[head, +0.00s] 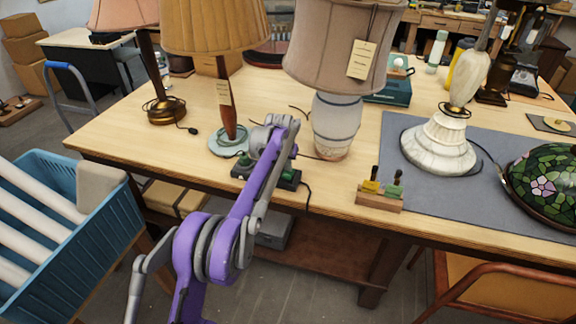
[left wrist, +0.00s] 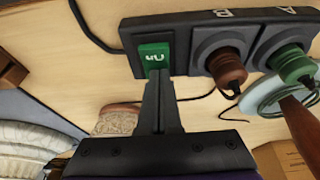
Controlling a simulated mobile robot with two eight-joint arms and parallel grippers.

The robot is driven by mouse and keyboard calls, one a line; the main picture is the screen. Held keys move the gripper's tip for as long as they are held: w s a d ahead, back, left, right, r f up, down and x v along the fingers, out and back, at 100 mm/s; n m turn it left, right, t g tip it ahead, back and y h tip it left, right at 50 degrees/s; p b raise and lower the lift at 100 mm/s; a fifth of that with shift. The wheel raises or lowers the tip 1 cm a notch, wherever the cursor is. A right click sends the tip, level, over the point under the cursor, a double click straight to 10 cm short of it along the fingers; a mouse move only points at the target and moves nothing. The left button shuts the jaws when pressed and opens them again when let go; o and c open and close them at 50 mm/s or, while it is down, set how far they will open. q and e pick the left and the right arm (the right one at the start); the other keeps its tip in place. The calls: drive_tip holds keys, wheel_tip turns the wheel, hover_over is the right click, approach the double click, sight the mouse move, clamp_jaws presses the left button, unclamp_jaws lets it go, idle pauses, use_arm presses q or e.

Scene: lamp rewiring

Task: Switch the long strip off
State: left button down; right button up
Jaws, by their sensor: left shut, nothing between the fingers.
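The long strip (head: 288,181) is a dark power strip near the table's front edge, partly hidden behind my left arm in the head view. In the left wrist view the strip (left wrist: 185,27) shows a green rocker switch (left wrist: 155,52) at its left end. Beside the switch, a brown plug (left wrist: 228,68) sits in the socket marked B and a green plug (left wrist: 292,65) in the socket marked A. My left gripper (left wrist: 158,76) is shut and empty, its fingertips right at the switch's lower edge. I cannot tell whether they touch it. My right gripper is not in view.
A lamp with a pleated tan shade (head: 215,27) stands behind the strip. A wooden block (head: 379,201) holds small tools near the front edge. A blue crate (head: 125,215) stands left of the table.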

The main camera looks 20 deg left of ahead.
sight(286, 175)
use_arm(q)
drive_tip(key=shift+s, duration=0.65)
drive_tip(key=shift+w, duration=0.1)
drive_tip(key=shift+r, duration=0.3)
drive_tip(key=v, duration=0.1)
drive_tip(key=p+v, duration=0.1)
drive_tip(key=v, duration=0.2)
drive_tip(key=shift+w+r+p, duration=0.3)
drive_tip(key=shift+r+p, duration=0.05)
drive_tip(key=shift+r, duration=0.15)
drive_tip(key=v, duration=0.8)
drive_tip(key=shift+r, duration=0.2)
drive_tip(key=shift+s, duration=0.2)
